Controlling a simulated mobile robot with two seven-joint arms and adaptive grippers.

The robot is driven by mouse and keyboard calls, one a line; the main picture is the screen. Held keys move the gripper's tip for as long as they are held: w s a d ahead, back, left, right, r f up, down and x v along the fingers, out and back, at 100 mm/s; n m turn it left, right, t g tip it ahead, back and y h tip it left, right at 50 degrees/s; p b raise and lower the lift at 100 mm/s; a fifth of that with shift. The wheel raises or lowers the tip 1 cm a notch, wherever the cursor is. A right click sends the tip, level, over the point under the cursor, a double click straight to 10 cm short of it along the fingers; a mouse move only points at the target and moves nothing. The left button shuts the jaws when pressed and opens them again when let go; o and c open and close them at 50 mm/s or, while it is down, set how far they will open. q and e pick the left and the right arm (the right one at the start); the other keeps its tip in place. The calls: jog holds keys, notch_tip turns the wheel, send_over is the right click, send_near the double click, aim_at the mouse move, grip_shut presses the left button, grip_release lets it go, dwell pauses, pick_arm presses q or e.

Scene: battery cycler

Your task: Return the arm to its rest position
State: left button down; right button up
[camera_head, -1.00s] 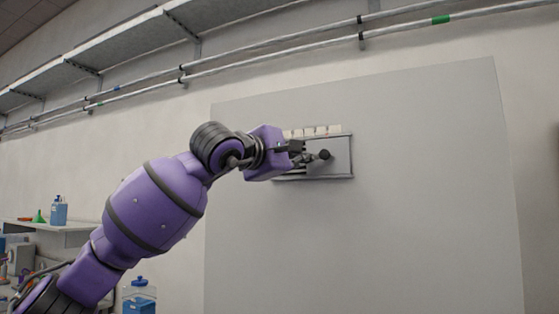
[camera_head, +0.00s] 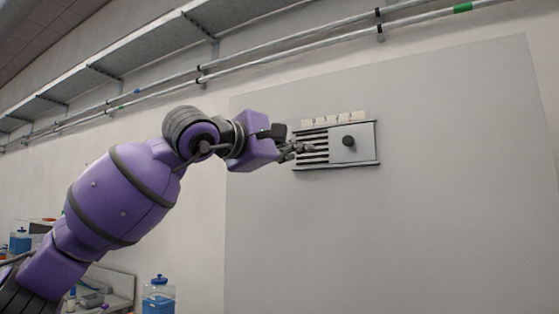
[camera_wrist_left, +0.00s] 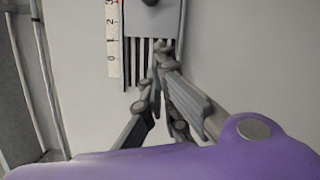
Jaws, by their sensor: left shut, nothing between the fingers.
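My left arm, purple with dark bands, reaches in from the left in the head view. Its gripper (camera_head: 294,150) is shut and empty, at the left end of a wall-mounted vent with a sliding plate (camera_head: 356,157). The plate carries a dark round knob (camera_head: 348,141), which stands clear of the fingers. Dark slots (camera_head: 314,148) show to the left of the plate. In the left wrist view the closed fingers (camera_wrist_left: 158,70) are in front of the slots (camera_wrist_left: 143,48), and a number strip (camera_wrist_left: 113,45) runs beside them. My right gripper is not in view.
The vent is on a large grey panel (camera_head: 420,220) on the wall. Pipes (camera_head: 290,50) and a long shelf (camera_head: 130,65) run above. A blue-filled bottle (camera_head: 158,298) stands low at the left. The space right of the vent is clear.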

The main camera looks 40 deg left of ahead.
pick_arm(q)
jog(key=s+b, duration=0.2)
jog(key=s, duration=0.3)
jog(key=shift+f, duration=0.15)
jog(key=shift+a, duration=0.1)
